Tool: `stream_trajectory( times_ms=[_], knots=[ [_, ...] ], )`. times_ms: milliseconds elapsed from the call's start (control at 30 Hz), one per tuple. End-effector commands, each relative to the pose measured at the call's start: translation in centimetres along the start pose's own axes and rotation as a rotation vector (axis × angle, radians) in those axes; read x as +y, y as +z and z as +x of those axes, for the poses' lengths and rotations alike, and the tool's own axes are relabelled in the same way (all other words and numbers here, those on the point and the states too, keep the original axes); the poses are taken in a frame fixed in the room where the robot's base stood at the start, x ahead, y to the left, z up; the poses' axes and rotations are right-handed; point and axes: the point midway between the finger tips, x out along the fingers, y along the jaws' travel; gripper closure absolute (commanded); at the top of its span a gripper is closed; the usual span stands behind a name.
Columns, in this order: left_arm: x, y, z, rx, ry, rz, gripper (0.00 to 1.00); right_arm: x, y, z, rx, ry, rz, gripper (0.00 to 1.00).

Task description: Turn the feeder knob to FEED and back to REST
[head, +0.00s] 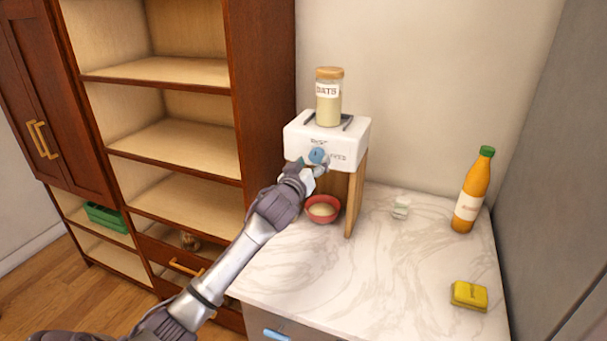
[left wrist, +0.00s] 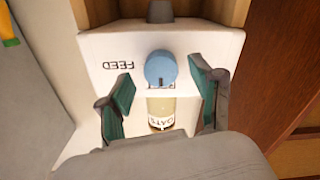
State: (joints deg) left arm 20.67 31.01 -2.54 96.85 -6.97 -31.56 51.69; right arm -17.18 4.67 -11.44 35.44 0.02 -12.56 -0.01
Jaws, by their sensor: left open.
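The white feeder (head: 355,145) stands on the counter with a jar of oats (head: 329,105) upright on top. Its round blue knob (head: 317,156) is on the front face, with REST printed above it and FEED to its right. In the left wrist view, upside down, the knob (left wrist: 160,66) has a dark mark on the side towards the jar, the REST side. My left gripper (head: 309,171) is open at the feeder's front; its fingers (left wrist: 158,78) lie either side of the knob with gaps. My right gripper is out of view.
A tall wooden shelf (head: 265,100) rises at the left. The counter's front middle is clear.

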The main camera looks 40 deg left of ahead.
Motion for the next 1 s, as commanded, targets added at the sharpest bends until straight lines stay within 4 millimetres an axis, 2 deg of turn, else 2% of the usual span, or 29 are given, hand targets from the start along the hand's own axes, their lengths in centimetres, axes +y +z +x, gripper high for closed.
stream_trajectory(
  times_ms=[300,500,633,1000],
  knots=[
    [0.0,0.1,-6.9,-0.002,0.001,-0.002,0.35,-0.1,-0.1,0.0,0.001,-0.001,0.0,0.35],
    [0.0,0.1,-9.5,-0.002,0.0,-0.002,0.35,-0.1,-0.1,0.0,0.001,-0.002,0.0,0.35],
    [0.0,0.0,-10.1,-0.001,-0.001,-0.001,0.35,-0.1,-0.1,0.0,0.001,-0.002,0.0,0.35],
    [0.0,0.0,-10.1,0.0,0.0,-0.001,0.35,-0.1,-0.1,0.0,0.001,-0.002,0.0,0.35]
  ],
)
